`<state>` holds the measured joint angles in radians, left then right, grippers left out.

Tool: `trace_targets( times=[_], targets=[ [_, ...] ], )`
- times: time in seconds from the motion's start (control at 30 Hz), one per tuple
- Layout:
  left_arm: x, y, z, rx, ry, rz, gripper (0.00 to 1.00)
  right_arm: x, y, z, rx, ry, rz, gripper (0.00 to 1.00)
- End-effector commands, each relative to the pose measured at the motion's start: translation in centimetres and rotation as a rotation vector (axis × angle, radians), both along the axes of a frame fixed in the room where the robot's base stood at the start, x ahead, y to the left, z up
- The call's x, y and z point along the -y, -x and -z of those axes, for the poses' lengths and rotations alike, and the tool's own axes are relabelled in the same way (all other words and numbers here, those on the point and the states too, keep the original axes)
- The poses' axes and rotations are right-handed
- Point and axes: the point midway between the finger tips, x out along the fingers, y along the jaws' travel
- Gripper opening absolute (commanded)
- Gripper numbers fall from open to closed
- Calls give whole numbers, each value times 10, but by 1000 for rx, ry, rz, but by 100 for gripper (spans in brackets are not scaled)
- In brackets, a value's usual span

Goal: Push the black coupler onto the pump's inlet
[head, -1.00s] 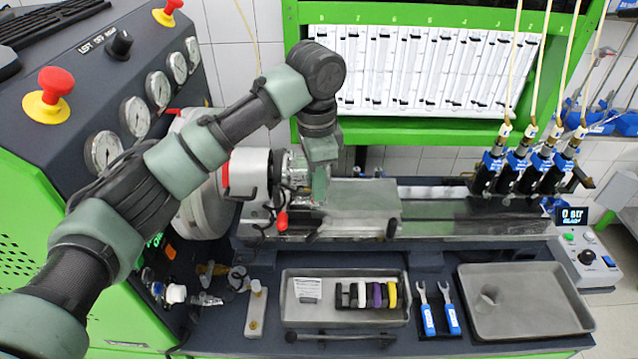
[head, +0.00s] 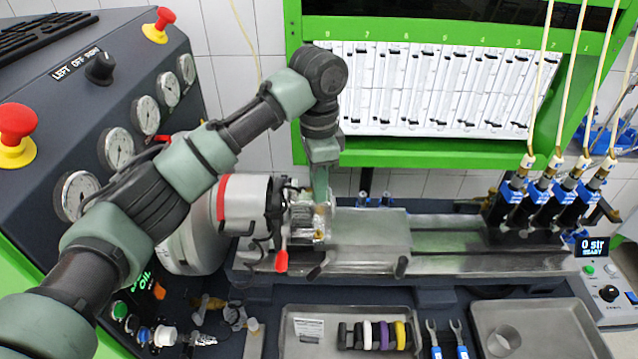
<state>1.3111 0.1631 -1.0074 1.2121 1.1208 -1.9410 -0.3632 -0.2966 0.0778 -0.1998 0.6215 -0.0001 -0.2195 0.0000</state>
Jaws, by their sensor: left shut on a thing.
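My left gripper (head: 320,190) reaches down at the silvery pump (head: 308,222), beside the white and grey drive housing (head: 245,205). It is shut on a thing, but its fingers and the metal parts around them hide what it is. I cannot make out the pump's inlet or tell whether a black coupler is at the fingers. Several ring-shaped pieces, black, white, purple and yellow, stand in a row in the tray; a black one (head: 343,337) is at the row's left end. My right gripper is not in view.
The metal bench rail (head: 450,240) runs right from the pump. The parts tray (head: 290,325) and a second tray (head: 560,320) lie in front, with two blue-handled forks (head: 462,350) between. Black injectors (head: 540,205) stand at right. A red-tipped lever (head: 281,262) hangs near the pump.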

Motion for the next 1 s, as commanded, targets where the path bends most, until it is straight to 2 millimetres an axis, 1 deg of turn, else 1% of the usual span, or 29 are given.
trace_targets(
  times=[0.13,0.23,0.37,0.43,0.5,0.63,0.8,1.0],
  targets=[
    [0,0,1,0,0,1,0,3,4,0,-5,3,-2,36],
    [0,0,10,0,0,0,0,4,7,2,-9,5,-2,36],
    [0,1,33,-3,-2,0,0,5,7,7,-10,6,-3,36],
    [0,1,43,-4,-2,0,0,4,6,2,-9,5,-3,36],
    [0,1,55,-3,-1,1,0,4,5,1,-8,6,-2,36],
    [0,1,72,-3,-1,0,0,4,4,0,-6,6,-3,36],
    [0,0,80,2,-2,0,0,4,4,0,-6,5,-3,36],
    [0,0,80,1,-1,0,0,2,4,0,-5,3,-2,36]
  ],
)
